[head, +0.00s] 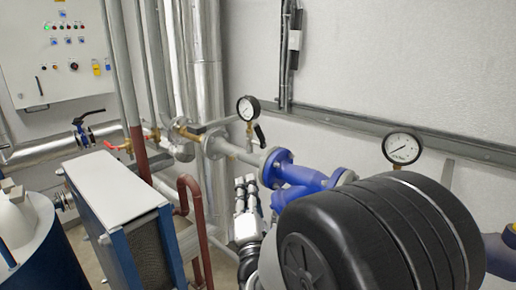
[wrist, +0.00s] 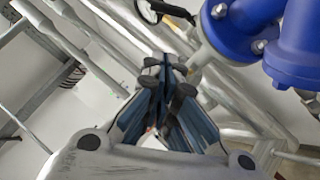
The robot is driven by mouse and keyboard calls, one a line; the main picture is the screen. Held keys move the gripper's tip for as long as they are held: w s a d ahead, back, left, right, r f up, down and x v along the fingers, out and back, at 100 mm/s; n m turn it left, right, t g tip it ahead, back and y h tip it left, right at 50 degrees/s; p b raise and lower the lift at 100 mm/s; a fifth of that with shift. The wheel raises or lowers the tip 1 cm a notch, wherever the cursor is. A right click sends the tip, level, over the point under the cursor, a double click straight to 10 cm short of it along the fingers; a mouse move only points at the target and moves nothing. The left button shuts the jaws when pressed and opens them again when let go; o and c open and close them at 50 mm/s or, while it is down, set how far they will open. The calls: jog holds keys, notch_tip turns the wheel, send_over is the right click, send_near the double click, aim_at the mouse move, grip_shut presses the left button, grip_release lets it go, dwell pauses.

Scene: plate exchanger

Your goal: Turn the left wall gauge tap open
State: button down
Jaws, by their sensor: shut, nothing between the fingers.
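The left wall gauge (head: 247,108) is a round white dial with a black rim, on a thin stem above a silver pipe. Its tap has a black lever (head: 260,135), slanting down to the right beside the stem. In the wrist view, part of a round black-rimmed gauge (wrist: 149,8) shows at the top edge, with a dark lever (wrist: 176,11) to its right. My gripper (wrist: 167,66) is shut and empty, with its fingertips below and apart from that lever. In the head view I cannot clearly make out the fingertips.
A blue flanged pipe fitting (head: 296,174) stands right of and below the tap; it shows close at upper right in the wrist view (wrist: 245,30). A second gauge (head: 402,148) is farther right. A large black drum (head: 380,240) fills the front right. Silver pipes (head: 205,60) stand left.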

aim_at(261, 137)
jog(key=d+r+p+x, duration=0.1)
jog(key=d+x, duration=0.1)
jog(key=x, duration=1)
jog(key=shift+w+d, duration=0.25)
jog(key=shift+w, duration=0.1)
jog(key=shift+r, duration=0.3)
jog(key=shift+r+m+p, duration=0.15)
jog(key=shift+m+p, duration=0.15)
jog(key=shift+m, duration=0.1)
